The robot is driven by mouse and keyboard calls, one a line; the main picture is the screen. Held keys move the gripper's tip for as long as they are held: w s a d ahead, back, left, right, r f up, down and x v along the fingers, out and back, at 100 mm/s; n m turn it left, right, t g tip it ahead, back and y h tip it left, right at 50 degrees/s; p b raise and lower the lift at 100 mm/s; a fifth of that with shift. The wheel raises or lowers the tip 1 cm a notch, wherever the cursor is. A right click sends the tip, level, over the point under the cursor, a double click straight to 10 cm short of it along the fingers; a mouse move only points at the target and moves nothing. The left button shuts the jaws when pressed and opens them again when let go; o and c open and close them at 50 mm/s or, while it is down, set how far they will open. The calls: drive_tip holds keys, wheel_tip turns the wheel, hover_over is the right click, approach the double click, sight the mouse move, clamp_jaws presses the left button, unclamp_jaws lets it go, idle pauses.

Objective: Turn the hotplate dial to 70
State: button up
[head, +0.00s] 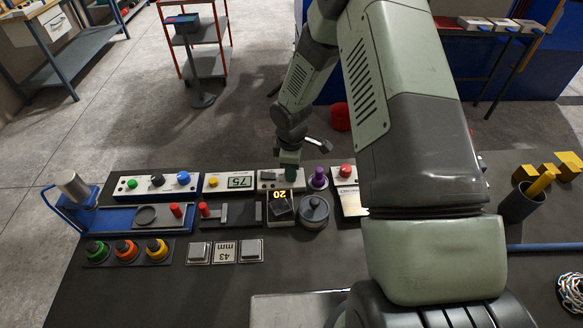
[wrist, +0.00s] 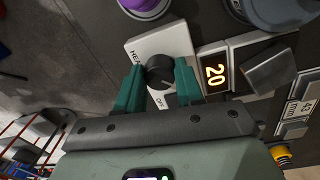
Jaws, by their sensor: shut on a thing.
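The hotplate dial (wrist: 160,73) is a round black knob on a white panel (wrist: 177,40) with partly covered lettering, "OFF" among it. The green fingers of my gripper (wrist: 160,67) stand on both sides of the dial and are shut on it. The dial's pointer mark is hard to read. An orange display (wrist: 215,74) beside the panel reads 20, with a dark square plate (wrist: 268,71) next to it. In the head view, my gripper (head: 289,172) reaches down onto the white panel (head: 267,175) and hides the dial. The display (head: 279,195) reads 20 there too.
A purple knob (head: 318,179) and a grey lidded pot (head: 313,212) stand close on the right. A box with a display (head: 240,181) reading 75 is on the left. Red-handled fixtures and coloured buttons (head: 126,249) fill the left side.

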idle(0.3)
drive_tip(key=o, duration=1)
drive_tip(key=r, duration=1.1)
drive_tip(key=shift+s, duration=0.3)
drive_tip(key=shift+f, duration=0.1)
drive_tip(key=f, duration=1.1)
drive_tip(key=shift+w, duration=0.3)
drive_tip(key=shift+r, duration=0.1)
